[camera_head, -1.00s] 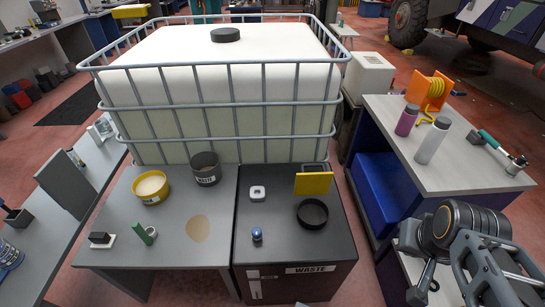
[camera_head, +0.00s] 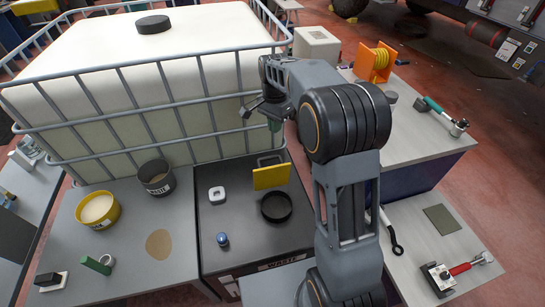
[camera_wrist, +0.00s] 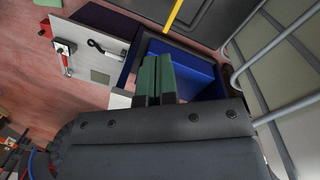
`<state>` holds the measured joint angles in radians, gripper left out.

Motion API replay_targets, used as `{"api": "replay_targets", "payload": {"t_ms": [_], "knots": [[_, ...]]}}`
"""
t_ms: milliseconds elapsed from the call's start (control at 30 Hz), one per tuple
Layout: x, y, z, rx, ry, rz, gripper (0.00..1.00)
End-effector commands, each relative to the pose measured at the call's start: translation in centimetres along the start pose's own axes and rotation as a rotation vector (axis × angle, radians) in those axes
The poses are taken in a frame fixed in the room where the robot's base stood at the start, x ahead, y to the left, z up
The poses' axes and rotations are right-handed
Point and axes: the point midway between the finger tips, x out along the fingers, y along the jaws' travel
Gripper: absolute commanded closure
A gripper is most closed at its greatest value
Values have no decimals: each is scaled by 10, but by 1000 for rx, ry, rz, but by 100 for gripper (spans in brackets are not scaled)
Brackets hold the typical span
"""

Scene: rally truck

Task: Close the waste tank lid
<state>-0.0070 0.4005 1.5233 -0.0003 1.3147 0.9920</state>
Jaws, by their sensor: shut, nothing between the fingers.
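The dark waste tank (camera_head: 236,248) carries a WASTE label on its front edge. Its yellow lid (camera_head: 271,177) stands raised, roughly upright, behind a round black-rimmed opening (camera_head: 276,207). A thin yellow strip (camera_wrist: 173,15), probably the lid's edge, shows at the top of the wrist view. My gripper (camera_head: 274,123) hangs above and behind the lid, apart from it, near the cage. Its green fingers are together and empty in the wrist view (camera_wrist: 156,77).
A caged white tank (camera_head: 130,80) stands behind the waste tank. A yellow bowl (camera_head: 98,210) and a grey WASTE pot (camera_head: 155,177) sit on the left bench. A white square piece (camera_head: 217,195) and a blue-topped knob (camera_head: 222,240) sit on the waste tank. Benches stand at right.

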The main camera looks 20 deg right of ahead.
Motion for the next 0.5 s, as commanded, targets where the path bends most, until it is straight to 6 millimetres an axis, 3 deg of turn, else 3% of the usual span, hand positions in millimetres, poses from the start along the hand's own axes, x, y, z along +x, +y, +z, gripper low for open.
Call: {"api": "replay_targets", "payload": {"t_ms": [33, 200, 500], "knots": [[14, -16, -11, 78, -21, 36, 100], [53, -49, -35, 321, -59, 130, 100], [99, -70, -53, 550, -74, 228, 100]]}}
